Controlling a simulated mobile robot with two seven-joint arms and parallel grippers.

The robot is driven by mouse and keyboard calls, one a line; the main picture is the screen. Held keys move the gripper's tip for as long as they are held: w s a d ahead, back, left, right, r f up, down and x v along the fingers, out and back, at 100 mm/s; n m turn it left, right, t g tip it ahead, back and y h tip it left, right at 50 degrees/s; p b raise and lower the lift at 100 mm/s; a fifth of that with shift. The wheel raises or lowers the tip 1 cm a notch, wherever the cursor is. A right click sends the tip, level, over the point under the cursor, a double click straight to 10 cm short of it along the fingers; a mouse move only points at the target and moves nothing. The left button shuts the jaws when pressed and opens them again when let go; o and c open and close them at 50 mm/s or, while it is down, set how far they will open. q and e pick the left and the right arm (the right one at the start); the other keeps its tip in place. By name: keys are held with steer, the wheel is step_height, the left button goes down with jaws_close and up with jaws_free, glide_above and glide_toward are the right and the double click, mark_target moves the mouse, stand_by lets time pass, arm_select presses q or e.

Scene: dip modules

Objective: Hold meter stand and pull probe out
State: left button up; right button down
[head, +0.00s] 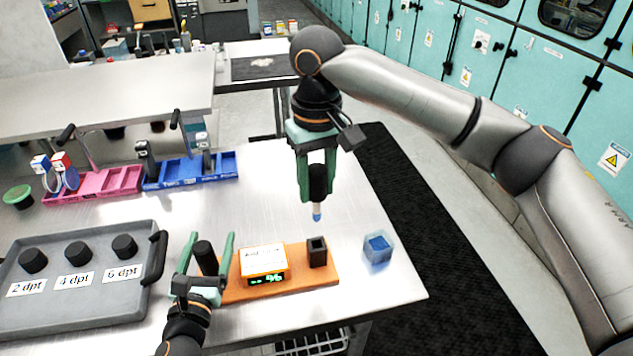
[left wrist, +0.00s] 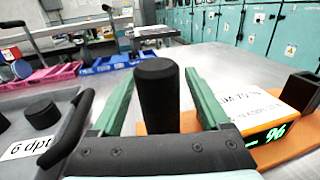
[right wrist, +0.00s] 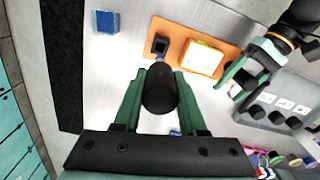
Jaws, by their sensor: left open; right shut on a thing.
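The meter stand is an orange board (head: 290,290) with a white-topped meter (head: 264,262) showing green digits, a black square holder (head: 317,252) and an upright black post (head: 205,258). My left gripper (head: 207,262) is open, with its fingers on either side of the post; in the left wrist view the post (left wrist: 158,95) stands between them with gaps. My right gripper (head: 317,165) is shut on the probe (head: 318,185), a black-handled piece with a blue and white tip. It hangs upright in the air above the holder, apart from it. The right wrist view shows the probe's black end (right wrist: 160,90).
A blue open box (head: 378,249) stands right of the board, near the table edge. A grey tray (head: 90,310) with black knobs and labels lies at left. Pink (head: 95,186) and blue (head: 190,171) bins line the back.

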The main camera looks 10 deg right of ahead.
arm_select(q)
steer(key=shift+r, duration=2.55)
steer(key=v, duration=0.9)
steer(key=shift+b, duration=0.3)
